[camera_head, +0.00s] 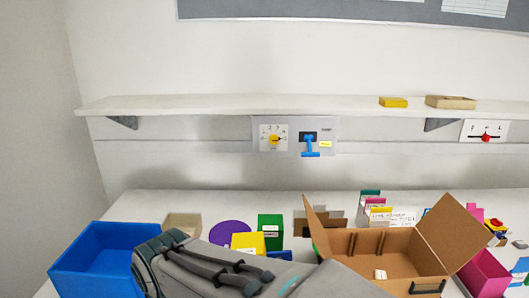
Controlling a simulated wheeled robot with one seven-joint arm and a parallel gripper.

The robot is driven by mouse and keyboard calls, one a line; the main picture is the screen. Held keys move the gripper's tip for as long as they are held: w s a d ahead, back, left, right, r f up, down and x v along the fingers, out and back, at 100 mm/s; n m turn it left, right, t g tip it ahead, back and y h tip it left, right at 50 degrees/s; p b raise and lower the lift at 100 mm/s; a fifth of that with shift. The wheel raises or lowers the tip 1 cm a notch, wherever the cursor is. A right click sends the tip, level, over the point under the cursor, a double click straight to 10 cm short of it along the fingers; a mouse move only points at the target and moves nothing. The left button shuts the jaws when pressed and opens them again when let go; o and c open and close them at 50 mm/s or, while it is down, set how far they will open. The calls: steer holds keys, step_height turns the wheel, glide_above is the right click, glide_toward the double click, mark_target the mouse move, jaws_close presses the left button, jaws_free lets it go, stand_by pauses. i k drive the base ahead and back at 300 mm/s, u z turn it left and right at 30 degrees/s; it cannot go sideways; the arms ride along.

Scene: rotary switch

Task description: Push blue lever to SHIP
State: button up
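The blue lever (310,148) is on a grey wall panel (329,137) below the shelf. Its stem hangs down from a dark square mount (304,135) and ends in a wide crossbar. A small yellow label (325,144) sits right of the stem, and tiny dark text is above it. Both are too small to read. On the left of the same panel is a white dial plate with a yellow knob (274,140). A grey part of my arm lies across the bottom of the view, below and apart from the lever. I cannot make out my gripper's fingertips.
A white shelf (250,105) runs above the panel, holding a yellow block (393,102). The table below has a blue bin (100,262), an open cardboard box (370,245), and yellow and green boxes. Another panel with a red knob (486,137) is at right. Space before the lever is clear.

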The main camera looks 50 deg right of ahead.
mark_target(309, 138)
steer(key=k, duration=0.4)
steer(key=z, duration=0.7)
